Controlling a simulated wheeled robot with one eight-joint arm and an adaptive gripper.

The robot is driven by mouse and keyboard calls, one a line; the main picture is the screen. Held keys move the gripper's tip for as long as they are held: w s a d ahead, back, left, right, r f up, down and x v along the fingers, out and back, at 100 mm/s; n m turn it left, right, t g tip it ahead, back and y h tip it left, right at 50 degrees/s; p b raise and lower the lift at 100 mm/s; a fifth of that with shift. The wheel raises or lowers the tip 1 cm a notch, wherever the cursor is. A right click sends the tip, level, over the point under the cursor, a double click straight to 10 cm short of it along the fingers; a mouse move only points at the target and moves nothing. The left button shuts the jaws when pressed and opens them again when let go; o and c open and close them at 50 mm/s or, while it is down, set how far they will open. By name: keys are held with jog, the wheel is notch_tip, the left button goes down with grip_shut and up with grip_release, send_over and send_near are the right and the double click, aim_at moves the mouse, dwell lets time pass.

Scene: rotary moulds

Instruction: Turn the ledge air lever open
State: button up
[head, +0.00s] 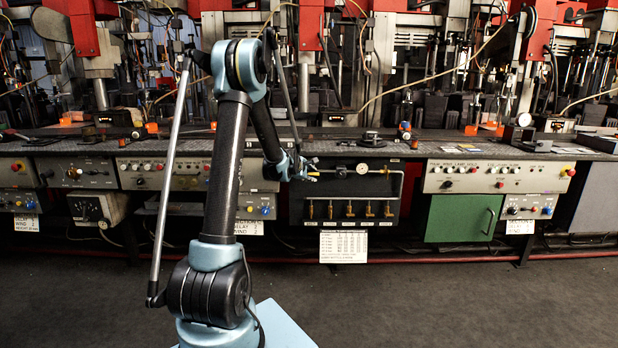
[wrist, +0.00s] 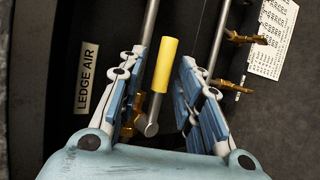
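The ledge air lever shows in the wrist view as a yellow sleeve (wrist: 164,66) on a short metal arm, beside a black and white "LEDGE AIR" label (wrist: 88,78). My gripper (wrist: 161,60) is open, with one blue and grey finger on each side of the yellow sleeve. Brass fittings show partly behind the left finger. In the head view my gripper (head: 305,171) is at the upper left of the dark valve panel (head: 345,190), and I cannot make out the lever there.
Several brass valves (head: 350,208) stand in a row low on the panel, below a round gauge (head: 362,169) and a pale pipe. A printed sheet (head: 343,247) hangs under them. The bench edge (head: 450,153) runs just above. The floor in front is clear.

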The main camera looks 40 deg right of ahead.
jog(key=v, duration=1.2)
jog(key=shift+f, duration=0.15)
dwell(0.3)
jog(key=s+a+r+m+y, duration=0.1)
jog(key=s+a+m+y, duration=0.15)
jog(key=a, duration=1.45)
jog(key=s+a+m+y, duration=0.2)
jog(key=s+a+y, duration=0.1)
jog(key=a, duration=1.3)
jog(key=s+a+f+m+g+y, duration=0.1)
jog(key=s+a+f, duration=0.3)
jog(key=s+a, duration=0.7)
jog(key=s+a+f+m+g+y, duration=0.1)
jog(key=s+a+f+y, duration=0.3)
jog(key=s+a, duration=0.6)
jog(key=shift+s+a+f+m+g, duration=0.35)
jog(key=shift+a+f+m, duration=0.2)
jog(key=shift+a, duration=0.65)
